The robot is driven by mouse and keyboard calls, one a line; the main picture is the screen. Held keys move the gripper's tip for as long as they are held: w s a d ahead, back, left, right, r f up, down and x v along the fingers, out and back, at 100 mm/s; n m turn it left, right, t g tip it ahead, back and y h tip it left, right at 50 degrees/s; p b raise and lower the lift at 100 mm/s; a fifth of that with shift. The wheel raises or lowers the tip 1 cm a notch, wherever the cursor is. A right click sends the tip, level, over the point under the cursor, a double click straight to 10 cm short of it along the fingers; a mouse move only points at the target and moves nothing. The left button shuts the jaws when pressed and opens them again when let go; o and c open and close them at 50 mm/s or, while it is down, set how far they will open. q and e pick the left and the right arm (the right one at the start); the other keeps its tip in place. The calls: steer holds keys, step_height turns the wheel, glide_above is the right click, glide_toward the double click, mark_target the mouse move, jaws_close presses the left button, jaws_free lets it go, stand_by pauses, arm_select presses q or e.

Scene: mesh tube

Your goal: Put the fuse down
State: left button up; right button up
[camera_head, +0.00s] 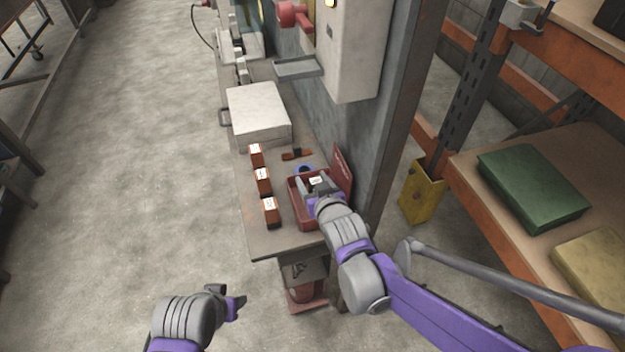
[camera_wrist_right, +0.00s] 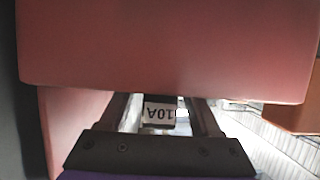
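My right gripper (camera_head: 316,184) reaches down into a red bin (camera_head: 311,223) on the narrow table. A fuse with a white label (camera_head: 317,181) is between its fingers. The label reads "10A", upside down, in the right wrist view (camera_wrist_right: 160,112). A red panel (camera_wrist_right: 170,45) fills the top of that view and hides the fingertips, so I cannot tell whether they touch the fuse. My left gripper (camera_head: 238,302) is low at the front left, away from the table, with nothing visible in it.
Three brown blocks with white labels (camera_head: 263,182) stand in a row along the table's left side. Behind the bin are a dark brown piece (camera_head: 296,154) and a blue item (camera_head: 303,169). A pale box (camera_head: 259,109) stands farther back. A steel post (camera_head: 408,100) rises to the right.

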steer(key=shift+r, duration=0.15)
steer(key=p+v, duration=0.2)
steer(key=v, duration=1)
steer(key=shift+p, duration=0.35)
